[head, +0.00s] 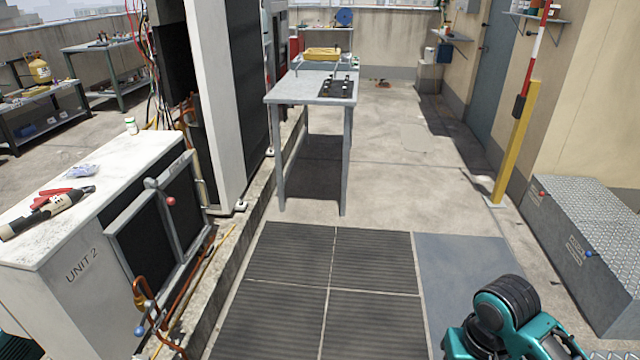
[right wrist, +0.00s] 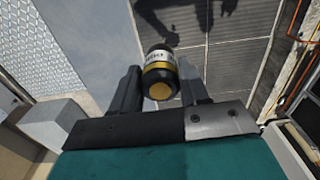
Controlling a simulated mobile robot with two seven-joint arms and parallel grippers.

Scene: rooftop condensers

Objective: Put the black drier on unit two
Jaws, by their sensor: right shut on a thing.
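A black cylinder with a pale printed label and gold bands, which looks like the black drier (right wrist: 160,62), is in the right wrist view. My right gripper (right wrist: 160,80) is shut on it, with one finger on each side. Unit two (head: 82,268), a white cabinet marked "UNIT 2", stands at the left in the head view. Copper pipes (head: 148,300) with a blue ball end run low along its near side, and a red ball (head: 171,201) sits at its dark grille. My right arm shows at the bottom right; its fingers are hidden there. My left gripper is not in view.
A grey table (head: 300,88) stands mid-floor. A metal chest (head: 585,235) and yellow post (head: 515,145) are at right. The floor mats (head: 320,290) are clear.

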